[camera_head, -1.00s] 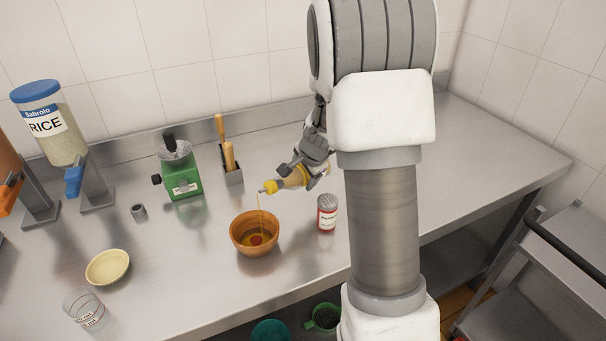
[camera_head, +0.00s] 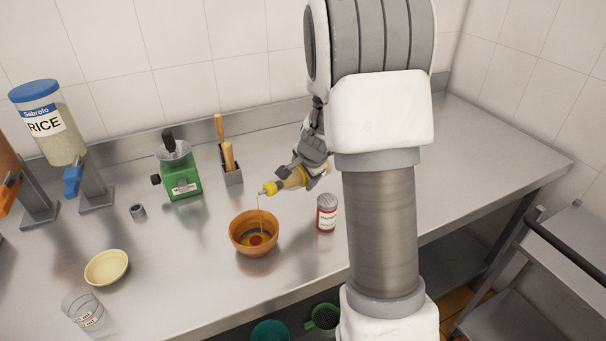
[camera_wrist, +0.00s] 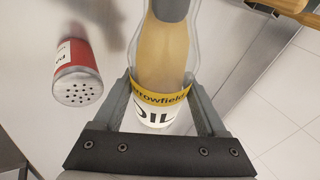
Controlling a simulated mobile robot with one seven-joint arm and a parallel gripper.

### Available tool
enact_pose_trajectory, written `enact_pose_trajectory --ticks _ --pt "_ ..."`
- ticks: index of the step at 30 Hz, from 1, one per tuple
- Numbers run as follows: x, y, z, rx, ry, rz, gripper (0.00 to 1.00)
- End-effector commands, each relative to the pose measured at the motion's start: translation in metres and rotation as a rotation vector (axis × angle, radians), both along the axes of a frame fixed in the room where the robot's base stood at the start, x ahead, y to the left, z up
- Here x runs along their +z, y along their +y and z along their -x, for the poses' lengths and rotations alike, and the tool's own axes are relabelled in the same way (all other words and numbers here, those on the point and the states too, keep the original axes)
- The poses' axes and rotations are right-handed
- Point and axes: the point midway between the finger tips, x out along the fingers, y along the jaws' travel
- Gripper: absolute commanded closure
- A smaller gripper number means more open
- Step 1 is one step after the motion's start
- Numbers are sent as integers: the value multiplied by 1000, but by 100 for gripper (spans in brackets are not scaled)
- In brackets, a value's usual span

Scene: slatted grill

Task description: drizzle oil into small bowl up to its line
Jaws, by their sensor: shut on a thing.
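My gripper (camera_head: 308,168) is shut on the oil bottle (camera_head: 291,179), which has a yellow cap and is tipped with its spout to the left. The wrist view shows the bottle (camera_wrist: 167,65) with its "OIL" label between the two fingers (camera_wrist: 163,110). A thin stream of oil falls from the spout into the orange-brown bowl (camera_head: 238,241) below it. Yellow liquid and a red spot show inside this bowl. A smaller cream bowl (camera_head: 106,267) stands to the left, apart from the stream, and looks empty. I cannot make out a line in either bowl.
A red-and-white shaker (camera_head: 327,213) stands close to the right of the brown bowl. A green grinder (camera_head: 181,178), a utensil holder (camera_head: 232,176), a small metal cup (camera_head: 138,212), a glass (camera_head: 84,309) and a rice dispenser (camera_head: 52,125) stand on the steel counter (camera_head: 185,285).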

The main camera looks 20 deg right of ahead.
Motion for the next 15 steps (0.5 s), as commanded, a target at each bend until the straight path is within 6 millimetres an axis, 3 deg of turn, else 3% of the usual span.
enact_pose_trajectory --ticks 5,15 --pt "7 1 0 -2 14 -49 100" --pt "26 12 4 -3 109 -305 100"
